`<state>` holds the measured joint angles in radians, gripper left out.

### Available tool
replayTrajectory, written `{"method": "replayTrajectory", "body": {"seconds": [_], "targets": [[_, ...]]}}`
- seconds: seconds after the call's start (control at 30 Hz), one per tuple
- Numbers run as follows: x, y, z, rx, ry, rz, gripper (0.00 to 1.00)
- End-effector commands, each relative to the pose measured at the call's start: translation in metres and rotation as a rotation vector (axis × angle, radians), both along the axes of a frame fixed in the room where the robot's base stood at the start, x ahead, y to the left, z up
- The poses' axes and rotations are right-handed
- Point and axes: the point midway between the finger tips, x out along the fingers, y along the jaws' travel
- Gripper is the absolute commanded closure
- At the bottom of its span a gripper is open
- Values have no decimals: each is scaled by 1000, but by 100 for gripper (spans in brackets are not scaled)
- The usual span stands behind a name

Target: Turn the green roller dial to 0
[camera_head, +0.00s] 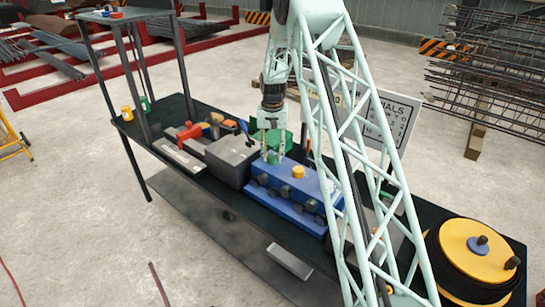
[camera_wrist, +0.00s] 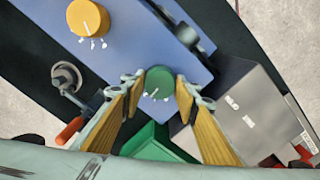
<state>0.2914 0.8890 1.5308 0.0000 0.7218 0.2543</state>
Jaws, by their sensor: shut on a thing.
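The green roller dial (camera_wrist: 159,80) is a round knob at the end of the blue machine (camera_wrist: 130,50). In the wrist view its white pointer line points down toward small white marks at its lower edge; the numbers are too small to read. My gripper (camera_wrist: 160,86) is shut on the green dial, with one finger on each side. In the head view my gripper (camera_head: 272,154) points down onto the green dial (camera_head: 272,157), which is partly hidden by the fingers. A yellow dial (camera_head: 298,172) sits farther along the blue machine.
A grey box (camera_head: 232,160) stands just left of the blue machine. A green bin (camera_head: 270,136) is behind it. A crank with an orange handle (camera_wrist: 70,130) is near the left finger in the wrist view. A yellow spool (camera_head: 475,250) stands at the right table end.

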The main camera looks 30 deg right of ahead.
Motion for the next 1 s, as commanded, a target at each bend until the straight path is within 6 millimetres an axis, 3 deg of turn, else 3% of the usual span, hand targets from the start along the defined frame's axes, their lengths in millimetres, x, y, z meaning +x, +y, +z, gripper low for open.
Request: {"method": "replayTrajectory", "body": {"seconds": [1.0], "targets": [[0,0,-1,0,0,724,82]]}}
